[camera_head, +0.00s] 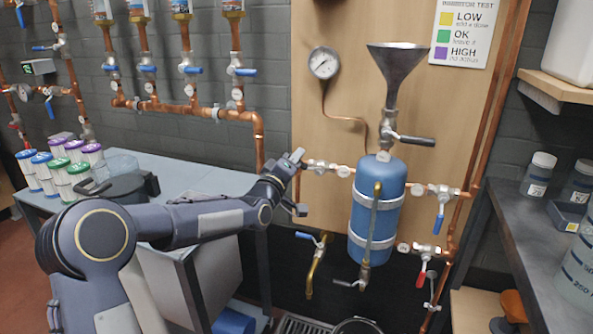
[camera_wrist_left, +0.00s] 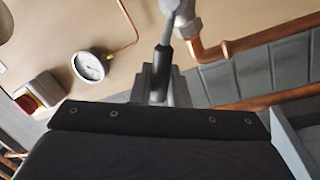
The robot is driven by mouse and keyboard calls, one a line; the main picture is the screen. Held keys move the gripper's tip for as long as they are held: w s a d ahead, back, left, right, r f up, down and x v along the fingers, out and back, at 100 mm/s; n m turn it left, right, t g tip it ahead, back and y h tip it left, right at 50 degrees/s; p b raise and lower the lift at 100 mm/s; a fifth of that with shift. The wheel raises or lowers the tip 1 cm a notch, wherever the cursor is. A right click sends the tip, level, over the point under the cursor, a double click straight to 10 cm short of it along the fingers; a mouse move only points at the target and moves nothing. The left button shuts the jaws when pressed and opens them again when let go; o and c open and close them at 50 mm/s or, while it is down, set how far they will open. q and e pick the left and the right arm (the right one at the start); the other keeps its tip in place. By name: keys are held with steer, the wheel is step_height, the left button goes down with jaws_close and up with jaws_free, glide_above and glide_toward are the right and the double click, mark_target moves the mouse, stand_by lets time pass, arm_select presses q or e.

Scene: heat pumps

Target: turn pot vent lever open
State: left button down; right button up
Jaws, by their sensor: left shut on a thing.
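The pot is a blue cylinder (camera_head: 378,210) strapped upright to the wooden panel. My left gripper (camera_head: 296,180) is just left of it, at the left end of the copper pipe by a metal valve (camera_head: 312,164). In the left wrist view, a lever with a black grip (camera_wrist_left: 162,72) and a metal stem runs up to a metal fitting (camera_wrist_left: 186,18). My left gripper (camera_wrist_left: 158,88) is shut on that black grip. In the head view the gripper hides the lever. My right gripper is not in view.
A funnel (camera_head: 398,65) with a black-handled valve (camera_head: 412,139) stands above the pot. A blue lever (camera_head: 440,217) and a red lever (camera_head: 423,268) are at its right. A gauge (camera_head: 323,63) hangs on the panel. Tubs (camera_head: 75,165) stand on the left table (camera_head: 190,170).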

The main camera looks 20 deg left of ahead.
arm_select(q)
steer(key=shift+a+f+n+y+b, duration=0.3)
steer(key=shift+f+n+b, duration=0.35)
steer(key=shift+n+b, duration=0.7)
steer(key=shift+a+f+n+y+b, duration=0.1)
steer(key=shift+f+n+y+b, duration=0.4)
steer(key=shift+n+b, duration=0.85)
steer(key=shift+a+f+n+y+b, duration=0.2)
steer(key=shift+f+n+b, duration=0.6)
steer(key=shift+n+b, duration=0.5)
steer(key=c, duration=1.4)
jaws_free()
steer(key=shift+c, duration=0.2)
steer(key=s+f, duration=0.1)
steer(key=s, duration=0.6)
steer(key=shift+s+f, duration=0.25)
steer(key=shift+s, duration=0.05)
